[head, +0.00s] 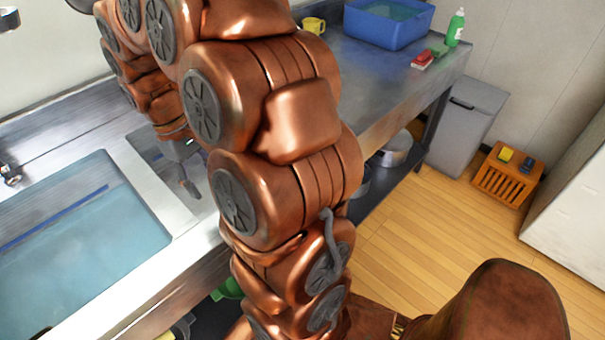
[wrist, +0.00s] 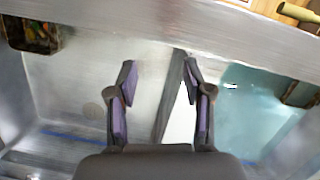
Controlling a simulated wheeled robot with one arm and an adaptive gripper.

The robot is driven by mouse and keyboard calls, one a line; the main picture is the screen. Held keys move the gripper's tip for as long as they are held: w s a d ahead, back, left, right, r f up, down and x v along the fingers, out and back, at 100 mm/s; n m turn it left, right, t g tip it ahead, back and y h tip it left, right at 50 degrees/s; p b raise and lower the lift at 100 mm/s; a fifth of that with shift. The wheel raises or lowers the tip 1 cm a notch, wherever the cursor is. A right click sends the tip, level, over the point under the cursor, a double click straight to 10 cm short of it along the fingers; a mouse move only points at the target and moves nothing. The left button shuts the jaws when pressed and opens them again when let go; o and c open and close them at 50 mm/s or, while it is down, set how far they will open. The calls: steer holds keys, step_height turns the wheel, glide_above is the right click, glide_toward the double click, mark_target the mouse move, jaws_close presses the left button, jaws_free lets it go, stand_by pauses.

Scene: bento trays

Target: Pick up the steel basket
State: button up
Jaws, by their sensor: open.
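A dark, open-topped container (wrist: 32,37) with mottled green and orange contents sits at the upper left in the wrist view, against the sink's edge. It may be the steel basket, but the blurred view does not settle it. No steel basket is clearly visible in the head view, where my arm covers much of the middle. My gripper (wrist: 160,75) is open and empty over the divider between two basins, to the right of the dark container and apart from it. In the head view my gripper (head: 189,180) hangs at the smaller basin beside the water-filled sink.
The water-filled sink (head: 80,225) lies at the left. A blue tub (head: 388,28), yellow mug (head: 313,25), green bottle (head: 455,28) and red sponge (head: 421,59) stand on the far counter. A grey bin (head: 466,125) and wooden crate (head: 508,178) stand on the floor, clear in front.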

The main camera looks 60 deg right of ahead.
steer(key=d+f+m+b, duration=0.1)
steer(key=d+f, duration=0.4)
steer(key=d, duration=0.4)
steer(key=d+f+m+g+b, duration=0.1)
steer(key=d+f+b, duration=0.1)
steer(key=d+f, duration=0.3)
steer(key=d+f+m+b, duration=0.1)
steer(key=d+f, duration=0.5)
steer(key=d, duration=0.7)
steer(key=shift+s+d+f+g+y+b, duration=0.1)
steer(key=shift+s+d+g+y+b, duration=0.1)
steer(key=shift+s+g+y+b, duration=0.25)
steer(key=shift+d+f, duration=0.2)
steer(key=shift+s+f, duration=0.35)
steer(key=shift+f, duration=0.25)
steer(key=shift+w+p+x, duration=0.2)
steer(key=shift+x, duration=1.35)
steer(key=shift+w+p+x, duration=0.15)
steer(key=shift+w+x, duration=0.05)
steer(key=shift+x, duration=1.3)
steer(key=shift+d+f, duration=0.1)
steer(key=shift+f, duration=0.05)
jaws_close()
